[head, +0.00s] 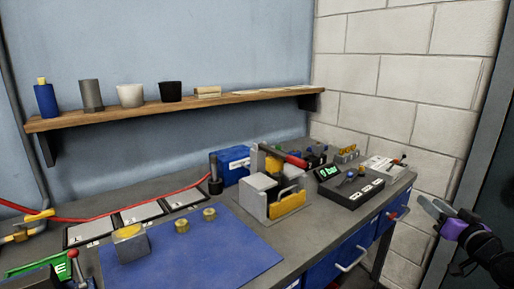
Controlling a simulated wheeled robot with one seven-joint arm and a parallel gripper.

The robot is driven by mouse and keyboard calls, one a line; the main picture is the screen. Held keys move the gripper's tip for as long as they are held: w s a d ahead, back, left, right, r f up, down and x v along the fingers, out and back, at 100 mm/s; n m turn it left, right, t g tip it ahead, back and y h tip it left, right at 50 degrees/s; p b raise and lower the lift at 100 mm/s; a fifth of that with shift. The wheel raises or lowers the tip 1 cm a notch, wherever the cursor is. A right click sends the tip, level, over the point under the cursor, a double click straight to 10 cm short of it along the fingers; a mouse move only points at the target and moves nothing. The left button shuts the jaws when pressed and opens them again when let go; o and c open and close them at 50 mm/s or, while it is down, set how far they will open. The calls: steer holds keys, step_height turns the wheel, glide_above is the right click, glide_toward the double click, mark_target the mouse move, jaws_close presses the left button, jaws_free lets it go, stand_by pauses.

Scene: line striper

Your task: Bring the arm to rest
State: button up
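My gripper (432,204) is at the right edge of the head view, in front of the white block wall and to the right of the workbench. It has pale grey fingers and a purple part behind them, on a dark wrist. The fingers point up and to the left. Nothing shows held in them, but the gap between the fingers is too small to judge. It is apart from the bench and the things on it. The rest of my arm is mostly out of the picture.
The grey workbench (300,238) carries a blue mat (210,255), a grey-and-yellow fixture (262,195) and a black box with a green display (348,186). A wooden shelf (110,117) holds cups and a blue bottle. A drawer handle (352,260) juts out in front.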

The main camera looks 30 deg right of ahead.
steer(key=s+a+f+h+p, duration=0.1)
steer(key=a+f, duration=0.4)
steer(key=a, duration=0.8)
steer(key=s+a+f+p, duration=0.15)
steer(key=a+f, duration=0.25)
steer(key=a, duration=0.8)
steer(key=s+a+n+y, duration=0.3)
steer(key=s+a, duration=0.2)
steer(key=a, duration=0.4)
steer(key=s+a+f+n+y, duration=0.1)
steer(key=s+a+n+y, duration=0.2)
steer(key=s+a, duration=0.3)
steer(key=s+a+n+y+p, duration=0.1)
steer(key=s+a+n+y, duration=0.2)
steer(key=a, duration=0.9)
steer(key=s+y, duration=0.1)
steer(key=s, duration=0.2)
steer(key=shift+a+f+y, duration=0.3)
steer(key=shift+a+f, duration=0.05)
steer(key=shift+c, duration=0.3)
